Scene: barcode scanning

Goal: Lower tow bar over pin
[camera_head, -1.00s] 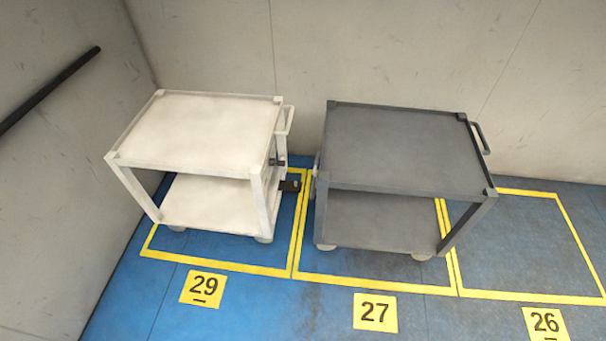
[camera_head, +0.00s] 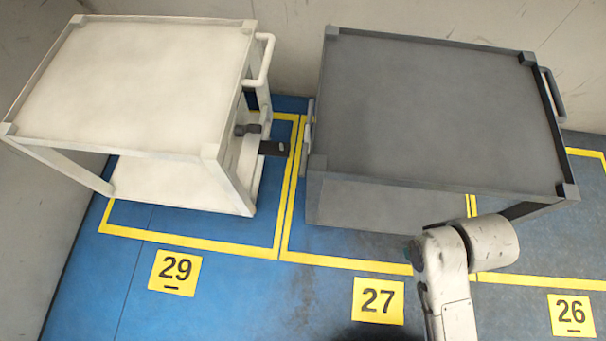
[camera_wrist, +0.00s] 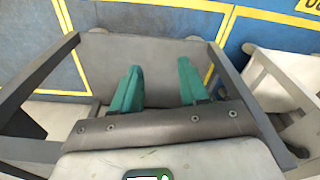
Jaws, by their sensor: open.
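The white cart (camera_head: 140,75) stands at left in bay 29. A black hitch piece (camera_head: 272,148) juts from its right side, low down, towards the dark grey cart (camera_head: 430,110) in bay 27. A narrow light grey upright piece (camera_head: 308,125), possibly the tow bar, shows at the dark cart's left side, apart from the hitch piece. I cannot make out a pin. In the wrist view my gripper (camera_wrist: 160,88) has two teal fingers, spread apart and empty, in front of a grey cart surface (camera_wrist: 150,60). The head view does not show the fingers.
The white cart has a handle (camera_head: 262,62) on its right, the dark cart a handle (camera_head: 551,92) on its right. A wall stands behind both. Blue floor with yellow lines and number plates (camera_head: 378,301) is clear in front. A narrow gap separates the carts.

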